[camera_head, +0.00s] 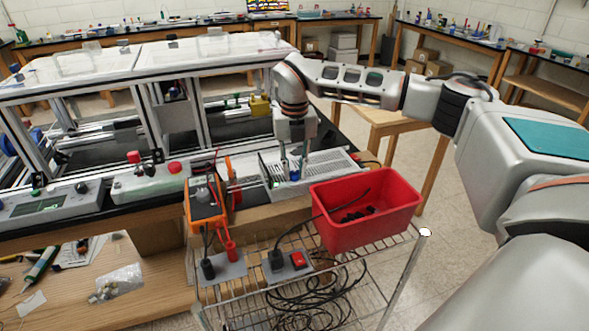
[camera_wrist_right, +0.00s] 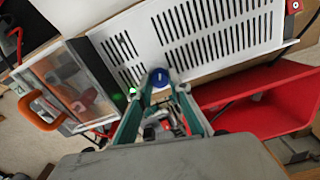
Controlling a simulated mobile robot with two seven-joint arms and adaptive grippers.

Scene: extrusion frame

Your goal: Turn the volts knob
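The vented grey power supply (camera_head: 335,163) sits on the bench, and its perforated cover shows in the wrist view (camera_wrist_right: 215,45). A blue knob (camera_head: 294,176) is on its near face, and it also shows in the wrist view (camera_wrist_right: 160,77). I cannot read a label on it. My right gripper (camera_head: 294,170) points down at the knob, with its fingers apart on either side. In the wrist view the fingertips (camera_wrist_right: 165,88) flank the knob, with no clear contact. A green light (camera_wrist_right: 132,91) glows beside the knob. My left gripper is not in view.
A red bin (camera_head: 365,225) with dark parts stands on a wire cart just in front of the supply. An orange-framed meter (camera_head: 206,207) stands left of the supply. Black cables hang on the cart. An aluminium extrusion enclosure (camera_head: 150,100) fills the left bench.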

